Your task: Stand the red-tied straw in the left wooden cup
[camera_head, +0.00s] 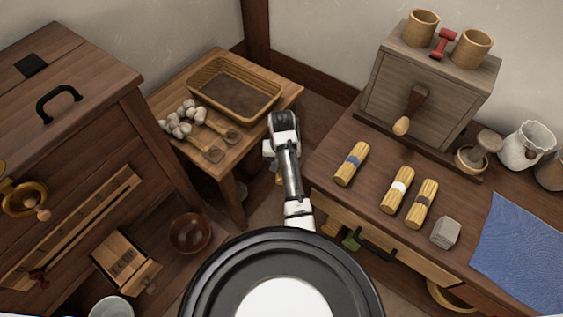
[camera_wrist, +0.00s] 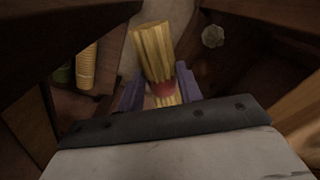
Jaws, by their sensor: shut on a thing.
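My gripper (camera_wrist: 160,92) is shut on the red-tied straw (camera_wrist: 153,50), a yellow bundle with a red band between the fingers in the wrist view. In the head view my arm (camera_head: 287,165) reaches into the gap between the small table and the bench, and its fingers are hidden. The left wooden cup (camera_head: 422,28) and the right wooden cup (camera_head: 473,48) stand upright on top of a grey-brown wooden box at the upper right, well away from my gripper. A red spool-shaped thing (camera_head: 443,42) lies between the cups.
The wooden box (camera_head: 434,75) stands on the bench (camera_head: 330,195). A small table (camera_head: 290,92) with a basket (camera_head: 238,85) is left of my arm.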

